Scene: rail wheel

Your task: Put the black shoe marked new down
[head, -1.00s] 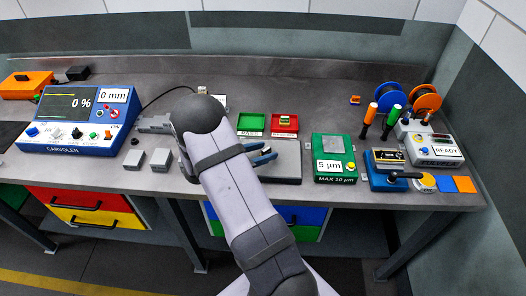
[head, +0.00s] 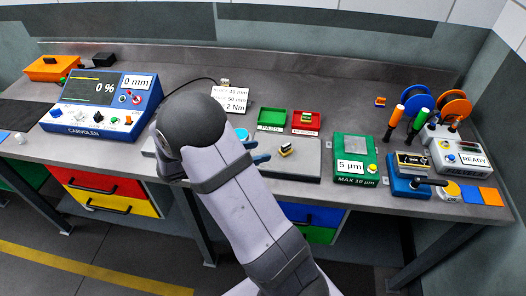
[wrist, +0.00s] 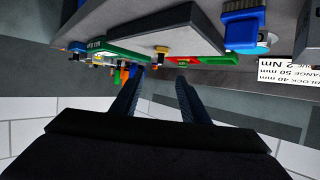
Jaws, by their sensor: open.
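A small dark block with a pale top and a touch of yellow (head: 286,149) rests on the grey flat slab (head: 305,165) in the head view. It is likely the black shoe, but no marking can be read. It also shows in the wrist view as a small dark and yellow piece (wrist: 162,49) on the slab. My gripper (head: 257,151) is to the left of the block, with its blue fingers apart and empty. In the wrist view the two fingers of my gripper (wrist: 158,95) are spread, with nothing between them.
Behind the slab are a green tray (head: 272,118) and a red tray (head: 298,127) holding a small yellowish piece. A green 5 µm gauge (head: 350,145) stands right of the slab. A printed card (head: 231,100) lies behind my arm. The blue console (head: 90,100) is left.

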